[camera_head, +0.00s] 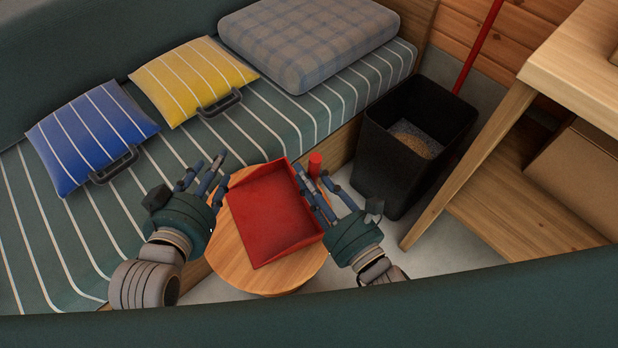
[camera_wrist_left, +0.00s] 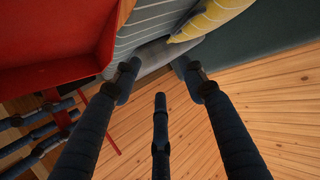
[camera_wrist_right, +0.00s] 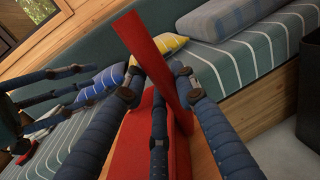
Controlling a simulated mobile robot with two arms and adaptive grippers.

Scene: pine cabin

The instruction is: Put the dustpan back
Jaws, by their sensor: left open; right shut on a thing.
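The red dustpan (camera_head: 265,215) is over the round wooden stool top (camera_head: 240,268) in the head view; whether it touches the stool I cannot tell. My right gripper (camera_head: 318,185) is shut on its red handle (camera_head: 315,163). In the right wrist view the handle (camera_wrist_right: 150,45) sticks up between the fingers, and part of the red pan shows below. My left gripper (camera_head: 203,175) is open and empty, left of the pan. In the left wrist view its fingers (camera_wrist_left: 160,72) are spread, with the dustpan (camera_wrist_left: 50,35) at the upper left.
A black bin (camera_head: 395,168) with tan material inside stands right of the stool. A red pole (camera_head: 478,48) rises behind it. A wooden table (camera_head: 570,75) is at the right. The striped bench (camera_head: 75,220) holds blue (camera_head: 92,133) and yellow (camera_head: 190,80) pillows and a plaid cushion (camera_head: 308,40).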

